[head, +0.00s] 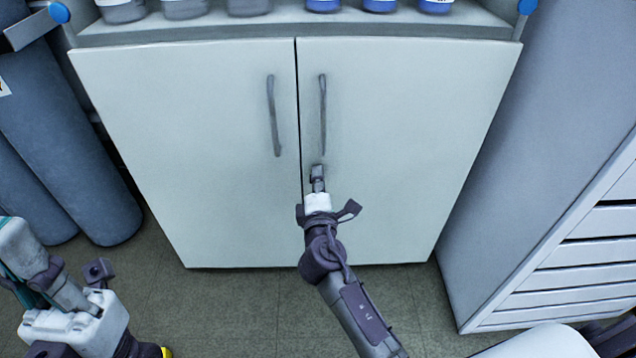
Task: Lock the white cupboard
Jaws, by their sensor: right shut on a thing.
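The white cupboard (215,150) stands in front of me with both doors closed. Its left door has a grey vertical handle (273,115) and its right door has another (322,112), one on each side of the central seam. My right gripper (318,174) is at the right door, just below that door's handle and close to the seam. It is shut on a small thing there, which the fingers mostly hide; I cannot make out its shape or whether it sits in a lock. My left gripper (98,272) is low at the left, apart from the cupboard, and its finger state is unclear.
Several bottles with grey or blue labels stand on the shelf (290,28) above the doors. Grey-blue gas cylinders (60,150) stand at the left. A grey drawer unit (570,265) stands close at the right. The floor (225,300) before the cupboard is clear.

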